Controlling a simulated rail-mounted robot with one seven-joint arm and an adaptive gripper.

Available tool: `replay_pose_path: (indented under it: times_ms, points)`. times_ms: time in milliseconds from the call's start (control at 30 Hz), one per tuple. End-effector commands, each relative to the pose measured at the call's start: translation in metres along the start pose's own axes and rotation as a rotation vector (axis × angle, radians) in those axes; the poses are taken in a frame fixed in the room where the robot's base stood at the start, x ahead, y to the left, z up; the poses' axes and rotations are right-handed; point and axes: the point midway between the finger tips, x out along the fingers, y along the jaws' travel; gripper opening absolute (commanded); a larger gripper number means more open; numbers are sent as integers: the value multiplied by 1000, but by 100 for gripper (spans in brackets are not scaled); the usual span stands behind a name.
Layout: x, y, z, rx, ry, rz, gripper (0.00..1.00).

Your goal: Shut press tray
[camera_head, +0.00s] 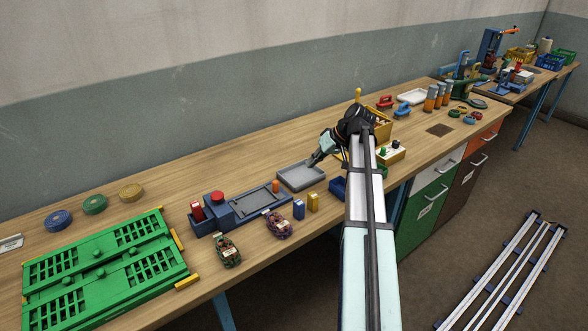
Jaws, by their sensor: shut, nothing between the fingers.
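A blue press (218,212) with a red knob on top stands on the wooden bench, left of the middle. Its low, dark bed (252,199) reaches to the right. A shallow grey tray (299,184) with a raised rim lies just beyond the right end of this bed. I cannot tell whether the two are joined. My gripper (314,161) is shut and empty, pointing down and left at the tray's far right corner. The fingertips are at or just above the rim; contact is unclear. My arm hides part of the bench to the right.
A green slotted fixture (100,268) fills the left. Tape rolls (95,204) sit behind it. Bins and tools crowd the right. Bench behind the press is clear.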

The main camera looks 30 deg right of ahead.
Motion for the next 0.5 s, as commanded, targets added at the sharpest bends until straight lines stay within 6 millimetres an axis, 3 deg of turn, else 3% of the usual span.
replay_pose_path:
  times_ms: [167, 500]
  points:
    - [20, -1, 0, 1, -2, 0, 0]
    - [84, 0, 0, 1, -2, 0, 0]
